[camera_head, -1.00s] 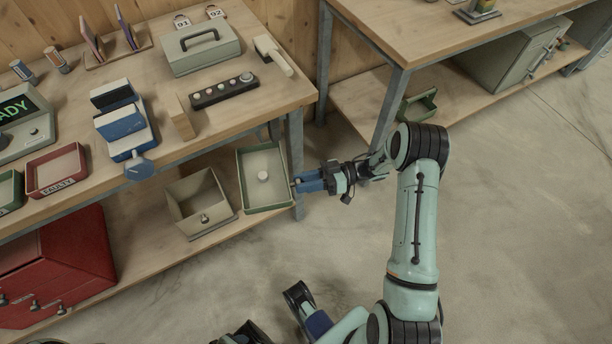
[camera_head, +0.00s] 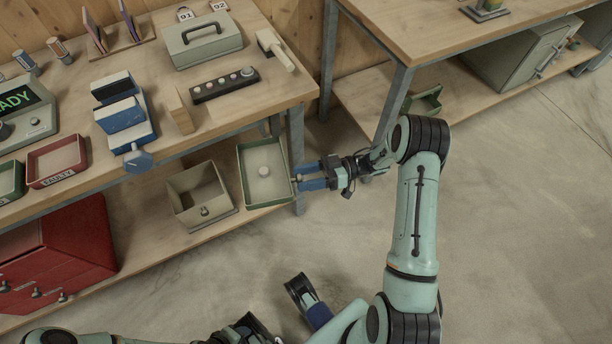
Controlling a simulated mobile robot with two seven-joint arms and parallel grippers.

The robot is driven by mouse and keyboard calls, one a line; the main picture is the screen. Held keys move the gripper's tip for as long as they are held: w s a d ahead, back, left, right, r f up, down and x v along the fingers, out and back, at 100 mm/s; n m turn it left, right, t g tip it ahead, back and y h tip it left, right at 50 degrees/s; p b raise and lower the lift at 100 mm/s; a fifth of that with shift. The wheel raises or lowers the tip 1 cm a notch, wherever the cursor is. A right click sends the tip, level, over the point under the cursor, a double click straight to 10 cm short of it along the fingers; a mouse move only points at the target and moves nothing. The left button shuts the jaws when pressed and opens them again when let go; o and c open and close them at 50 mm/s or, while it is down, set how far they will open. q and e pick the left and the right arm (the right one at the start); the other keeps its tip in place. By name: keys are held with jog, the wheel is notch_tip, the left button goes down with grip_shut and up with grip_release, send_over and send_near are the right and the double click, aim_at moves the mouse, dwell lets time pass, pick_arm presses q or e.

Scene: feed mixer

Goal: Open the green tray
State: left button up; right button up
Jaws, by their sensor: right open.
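The green tray (camera_head: 240,172) is a shallow green-rimmed drawer with a pale inside, below the bench top near its right leg. It sticks out beside the beige drawer, and a round white piece (camera_head: 264,171) shows in it. My right gripper (camera_head: 298,178) has its blue fingers apart at the tray's right side, close to the rim. I cannot tell whether they touch it. My left gripper cannot be made out.
An open beige drawer (camera_head: 190,203) is left of the tray. A red cabinet (camera_head: 60,255) stands on the lower shelf. A bench leg (camera_head: 297,140) is close to my right gripper. Another green tray (camera_head: 425,102) lies on the right bench's shelf. The floor in front is clear.

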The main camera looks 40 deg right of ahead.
jog(key=v, duration=1.3)
jog(key=shift+d, duration=0.2)
jog(key=shift+s, duration=0.1)
